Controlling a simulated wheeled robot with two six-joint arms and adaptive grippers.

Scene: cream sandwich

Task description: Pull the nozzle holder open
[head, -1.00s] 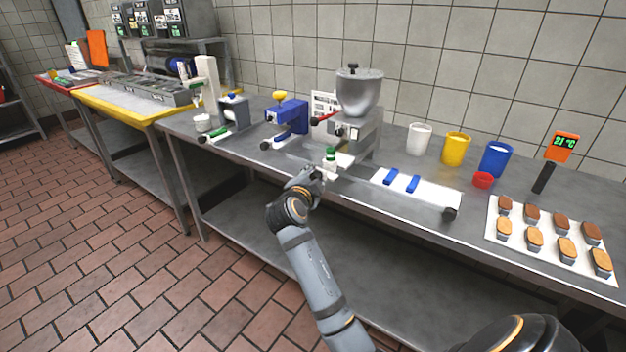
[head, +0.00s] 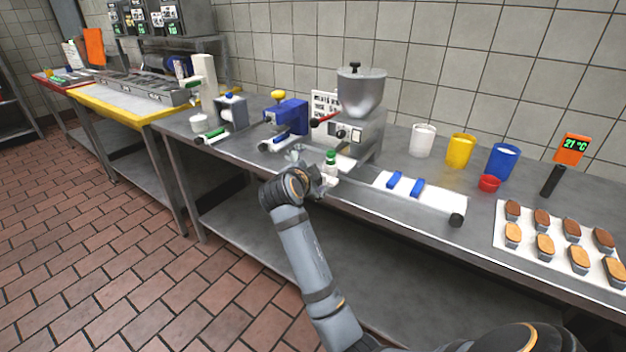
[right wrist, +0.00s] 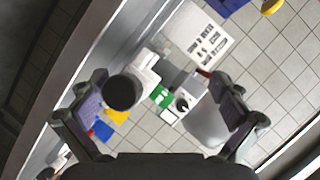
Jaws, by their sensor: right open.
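The hopper machine (head: 359,110), with a silver hopper and a red lever, stands on the steel counter. At its front is a white fitting with a green top (head: 331,158), which I take for the nozzle holder. In the right wrist view it shows a green band (right wrist: 161,97) and a white body (right wrist: 146,68); a round black knob (right wrist: 123,92) lies nearest the camera. My right gripper (head: 309,169) is just left of and in front of it. In its wrist view the jaws (right wrist: 160,104) are open, with knob and green part between them, not visibly gripped. My left gripper is out of view.
A blue machine (head: 289,119) and a grey one (head: 232,110) stand to the left. To the right are a white board (head: 432,197) with blue pieces, cups including a yellow one (head: 460,150), and a tray (head: 505,244) of cakes. The counter's front edge runs below my gripper.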

